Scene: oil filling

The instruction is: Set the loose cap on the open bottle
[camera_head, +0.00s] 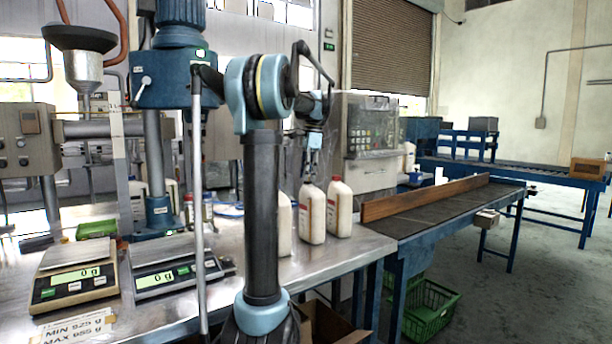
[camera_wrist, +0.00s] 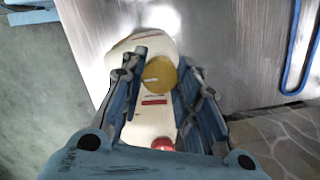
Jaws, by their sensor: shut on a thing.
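My gripper (camera_head: 313,172) points down directly over a white bottle (camera_head: 312,214) with a red-marked label, standing upright near the right end of the steel table. In the wrist view, my gripper's fingers (camera_wrist: 163,72) close on both sides of a round yellow cap (camera_wrist: 160,76). The cap covers the view of the bottle's mouth. The white body of a bottle (camera_wrist: 155,117) shows below it. I cannot tell whether the cap touches the mouth.
Another white bottle (camera_head: 340,209) stands close on the right, and one (camera_head: 285,225) is partly hidden on the left. A red cap (camera_wrist: 162,144) shows low in the wrist view. Two scales (camera_head: 73,274) stand at the left. A wooden rail (camera_head: 425,197) edges the conveyor.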

